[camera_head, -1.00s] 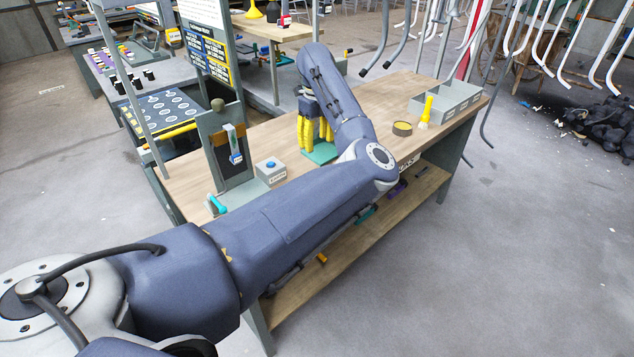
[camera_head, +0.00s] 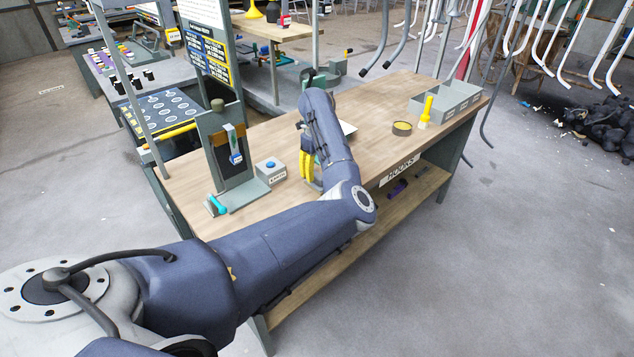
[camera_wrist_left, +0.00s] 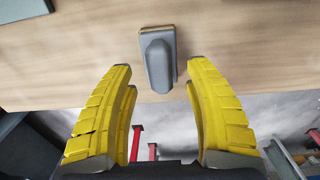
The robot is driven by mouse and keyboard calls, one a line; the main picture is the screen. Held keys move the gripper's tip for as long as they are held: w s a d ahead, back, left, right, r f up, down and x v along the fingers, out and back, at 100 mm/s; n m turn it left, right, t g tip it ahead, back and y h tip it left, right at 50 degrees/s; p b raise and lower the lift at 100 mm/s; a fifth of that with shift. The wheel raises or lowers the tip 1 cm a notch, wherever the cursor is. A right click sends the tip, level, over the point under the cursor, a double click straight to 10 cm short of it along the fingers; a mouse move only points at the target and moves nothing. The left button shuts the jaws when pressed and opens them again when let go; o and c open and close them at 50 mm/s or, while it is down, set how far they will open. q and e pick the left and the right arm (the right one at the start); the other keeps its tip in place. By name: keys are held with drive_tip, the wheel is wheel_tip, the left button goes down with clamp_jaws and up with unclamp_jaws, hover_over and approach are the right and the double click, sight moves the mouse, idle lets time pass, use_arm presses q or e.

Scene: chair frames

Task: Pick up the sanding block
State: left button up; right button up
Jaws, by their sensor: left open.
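The sanding block (camera_wrist_left: 157,60) is a grey block with a rounded grip and a thin tan edge at its base. In the left wrist view it rests on the wooden bench top (camera_wrist_left: 80,60), near the bench edge. My left gripper (camera_wrist_left: 158,65) has yellow ridged fingers, open and empty, with one tip on each side of the block's line. Its height above the block is hard to tell. In the head view the left gripper (camera_head: 307,165) hangs over the bench near its front side, partly behind my forearm. The block is hidden there. My right gripper is not in view.
A round tin (camera_head: 402,128), a yellow-handled brush (camera_head: 426,110) and a grey divided bin (camera_head: 455,100) are right.

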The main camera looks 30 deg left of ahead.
use_arm(q)
drive_tip(key=shift+f, duration=1.1)
drive_tip(key=shift+c, duration=0.5)
clamp_jaws()
